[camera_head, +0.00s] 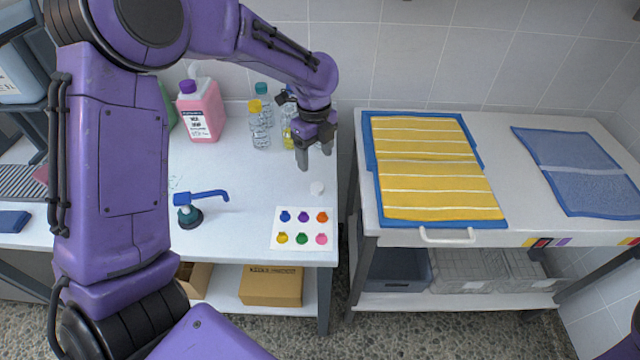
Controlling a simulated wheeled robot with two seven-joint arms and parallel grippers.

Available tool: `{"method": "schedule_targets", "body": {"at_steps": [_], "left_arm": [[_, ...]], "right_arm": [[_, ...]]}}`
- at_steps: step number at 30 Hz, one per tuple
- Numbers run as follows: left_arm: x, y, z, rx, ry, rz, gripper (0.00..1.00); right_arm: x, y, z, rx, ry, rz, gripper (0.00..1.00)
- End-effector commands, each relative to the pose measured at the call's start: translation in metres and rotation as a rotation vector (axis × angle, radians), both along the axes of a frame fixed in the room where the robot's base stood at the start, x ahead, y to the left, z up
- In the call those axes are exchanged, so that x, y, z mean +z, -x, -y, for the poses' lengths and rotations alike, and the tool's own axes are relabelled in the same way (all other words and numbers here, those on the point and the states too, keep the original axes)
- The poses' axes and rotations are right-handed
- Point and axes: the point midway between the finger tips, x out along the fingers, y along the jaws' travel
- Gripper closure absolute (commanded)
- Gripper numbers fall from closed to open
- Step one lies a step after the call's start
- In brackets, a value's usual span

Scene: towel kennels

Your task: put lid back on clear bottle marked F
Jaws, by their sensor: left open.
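A small white round piece (317,188), which looks like a lid, lies on the white table (240,235) just above the colour-dot card. My left gripper (315,158) is open and empty, pointing down a little above and behind the white piece. Several clear bottles stand at the back of the table: one with a yellow cap (259,128), one with a teal cap (264,101), and others partly hidden behind my left gripper. No letter F is legible on any of them. My right gripper is out of the frame.
A pink jug (201,112) stands at the back left. A pump top with a blue spout (200,197) sits at the left of the table. A card with coloured dots (302,244) lies near the front. A cart with a yellow striped towel (430,150) and a blue towel (580,170) stands right.

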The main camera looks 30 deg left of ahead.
Motion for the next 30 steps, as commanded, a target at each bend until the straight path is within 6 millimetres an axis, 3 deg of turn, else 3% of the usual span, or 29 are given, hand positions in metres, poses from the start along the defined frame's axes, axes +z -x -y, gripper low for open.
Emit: {"method": "schedule_targets", "body": {"at_steps": [9,22,30], "left_arm": [[-0.047,-0.006,0.000,0.001,0.000,-0.010,0.31],[-0.058,-0.006,0.001,0.000,-0.001,-0.008,0.31],[-0.099,-0.005,0.003,0.001,0.000,-0.008,0.31]], "right_arm": [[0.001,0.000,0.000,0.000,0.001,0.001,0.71],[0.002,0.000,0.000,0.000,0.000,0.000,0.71],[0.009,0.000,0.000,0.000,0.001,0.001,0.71]]}}
